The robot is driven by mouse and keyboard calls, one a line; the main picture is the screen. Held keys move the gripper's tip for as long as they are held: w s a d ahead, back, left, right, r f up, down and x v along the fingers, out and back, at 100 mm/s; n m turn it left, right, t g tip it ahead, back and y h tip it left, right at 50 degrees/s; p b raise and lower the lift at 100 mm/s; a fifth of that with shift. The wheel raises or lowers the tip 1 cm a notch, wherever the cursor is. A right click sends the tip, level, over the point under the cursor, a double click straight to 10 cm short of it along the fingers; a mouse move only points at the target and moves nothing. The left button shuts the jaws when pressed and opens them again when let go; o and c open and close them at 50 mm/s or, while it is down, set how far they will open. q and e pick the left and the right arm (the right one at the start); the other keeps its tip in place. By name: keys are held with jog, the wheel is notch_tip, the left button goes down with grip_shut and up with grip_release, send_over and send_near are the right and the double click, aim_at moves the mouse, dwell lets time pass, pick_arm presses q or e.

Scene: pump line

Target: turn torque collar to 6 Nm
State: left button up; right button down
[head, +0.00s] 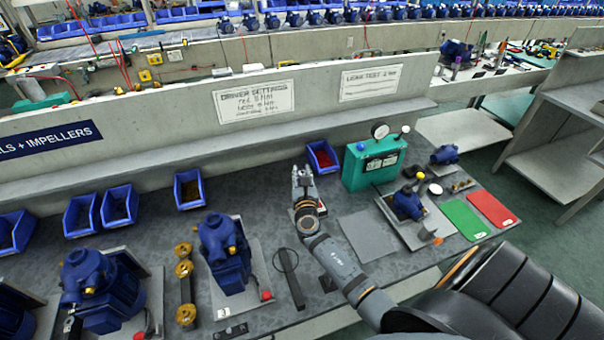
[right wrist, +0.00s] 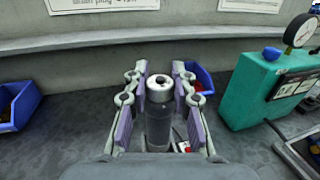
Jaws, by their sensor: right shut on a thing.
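My right gripper (head: 303,178) is over the middle of the bench, its arm coming in from the lower right. In the right wrist view the gripper (right wrist: 160,112) has its two padded fingers on either side of an upright dark grey cylinder (right wrist: 158,125). It is shut on this cylinder, which looks like the torque driver. A pale collar (right wrist: 160,88) with a dark centre shows at the cylinder's top. I cannot read any setting on the collar. My left gripper is in neither view.
A green leak test box (head: 374,163) with a gauge stands right of the gripper. A blue bin (head: 322,157) of red parts is behind it. Blue pumps (head: 224,250) stand left. A driver settings sign (head: 254,98) hangs on the back wall. A grey mat (head: 370,236) lies clear.

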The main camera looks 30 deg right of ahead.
jog(key=shift+w+a+f+m+g+h+b, duration=0.1)
jog(key=shift+m+g+h+b, duration=0.3)
jog(key=shift+m+g+h, duration=0.4)
jog(key=shift+f+m+g+h+b, duration=0.1)
jog(key=shift+m+g+h+b, duration=0.4)
jog(key=shift+h, duration=0.5)
jog(key=shift+f+m+g+h+b, duration=0.1)
jog(key=shift+m+g+h+b, duration=0.55)
jog(key=shift+m+g+h, duration=0.25)
jog(key=m+g+h+b, duration=0.2)
jog(key=m+g+b, duration=0.1)
jog(key=g, duration=0.1)
jog(key=m+g+h+b, duration=0.1)
jog(key=m+g+b, duration=0.1)
jog(key=g+b, duration=0.1)
jog(key=shift+m+g+h+b, duration=0.4)
jog(key=shift+g, duration=0.1)
jog(key=shift+r+m+g+b, duration=0.2)
jog(key=shift+m+g+b, duration=0.7)
jog(key=shift+g+b, duration=0.4)
jog(key=c, duration=1.1)
grip_release()
jog(key=shift+r, duration=0.15)
